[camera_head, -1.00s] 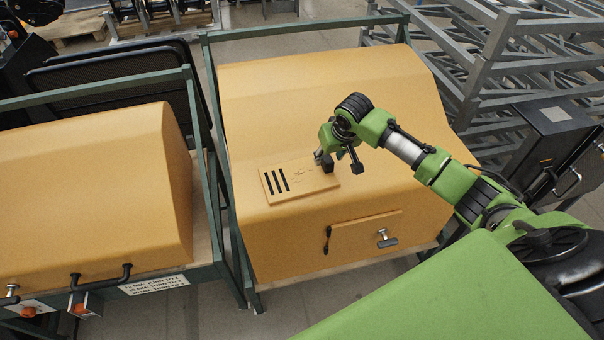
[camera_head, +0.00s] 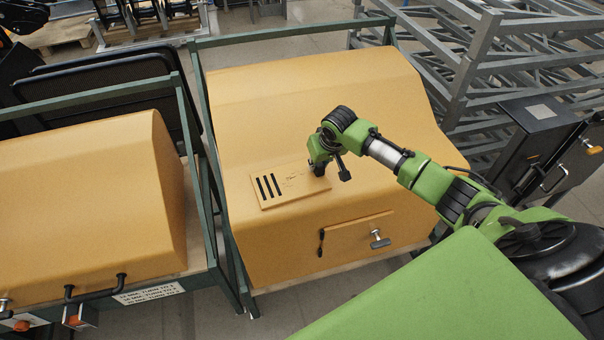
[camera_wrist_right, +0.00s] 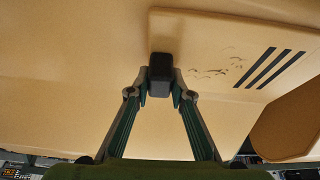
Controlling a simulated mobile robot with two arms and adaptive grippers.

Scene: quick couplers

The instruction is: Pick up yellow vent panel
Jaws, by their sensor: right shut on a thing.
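The yellow vent panel (camera_head: 291,182) is a flat plate with three dark slots, at the front slope of the large yellow cover (camera_head: 310,95). In the right wrist view the vent panel (camera_wrist_right: 222,58) shows its slots at the right and dark scuff marks near the middle. My right gripper (camera_head: 320,169) is at the panel's right end. How far the panel stands off the cover is hard to tell. My left gripper is not in view.
A small hatch with a T-handle (camera_head: 380,239) is below the panel. Another yellow cover (camera_head: 90,205) stands at the left in a green frame. Grey metal racks (camera_head: 500,60) and a dark cabinet (camera_head: 545,145) stand at the right.

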